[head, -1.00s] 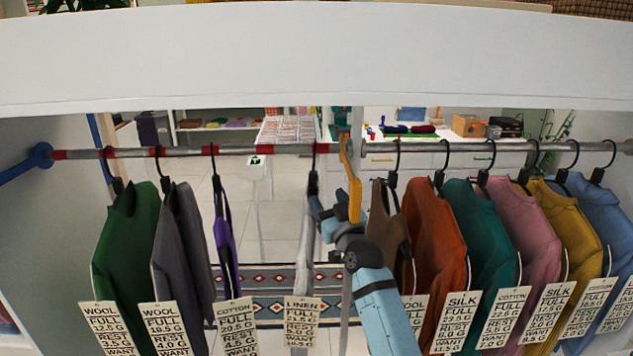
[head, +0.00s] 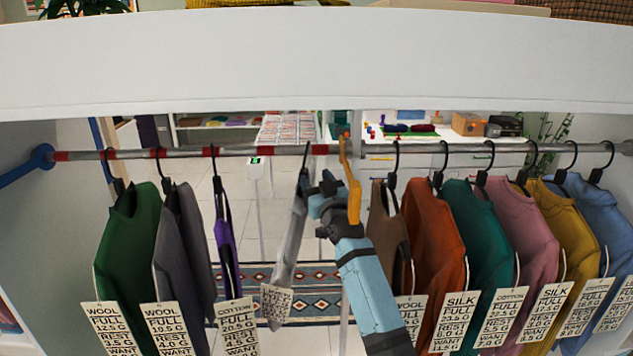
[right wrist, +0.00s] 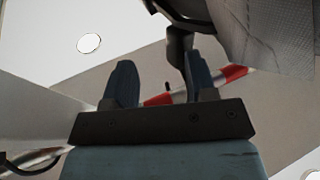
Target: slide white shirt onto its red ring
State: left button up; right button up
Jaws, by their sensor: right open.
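The white shirt (head: 288,245) hangs tilted from its black hook (head: 306,158) on the rod, its lower end swung left. Its red ring (head: 319,149) is a red band on the rod just right of the hook, apart from it. My right gripper (head: 316,193) is open beside the shirt's upper right side, below the rod. In the right wrist view, its two blue fingers (right wrist: 162,82) stand apart; the dark hanger neck is by the right finger and grey-white cloth (right wrist: 270,35) is above right. I cannot tell whether they touch. My left gripper is not in view.
The rod (head: 250,151) carries green, grey and purple garments (head: 226,240) on the left. Brown (head: 386,225), rust, teal, pink, yellow and blue ones hang on the right. An orange piece (head: 352,185) hangs at the rod beside my gripper. Free room lies between purple and white.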

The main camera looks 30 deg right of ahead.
aim_at(295, 195)
jog(key=c, duration=0.7)
grip_shut()
jog(key=shift+d, duration=0.1)
jog(key=shift+r, duration=0.1)
jog(key=shift+w+a+p, duration=0.2)
jog(key=shift+w+a, duration=0.25)
jog(key=shift+a, duration=0.35)
jog(key=shift+w+a+p, duration=0.2)
jog(key=shift+w+a, duration=0.3)
jog(key=shift+a, duration=0.25)
jog(key=shift+w+a+p, duration=0.2)
jog(key=shift+w+a, duration=0.25)
jog(key=shift+a, duration=0.35)
jog(key=shift+w+a+p, duration=0.1)
jog(key=shift+w+a, duration=0.35)
jog(key=shift+a, duration=0.3)
jog(key=shift+w+a+p, duration=0.1)
jog(key=shift+w+a, duration=0.35)
jog(key=shift+a, duration=0.3)
jog(key=shift+w+a+p, duration=0.1)
jog(key=shift+w+a, duration=0.35)
jog(key=shift+a, duration=0.3)
jog(key=shift+o, duration=1.9)
grip_release()
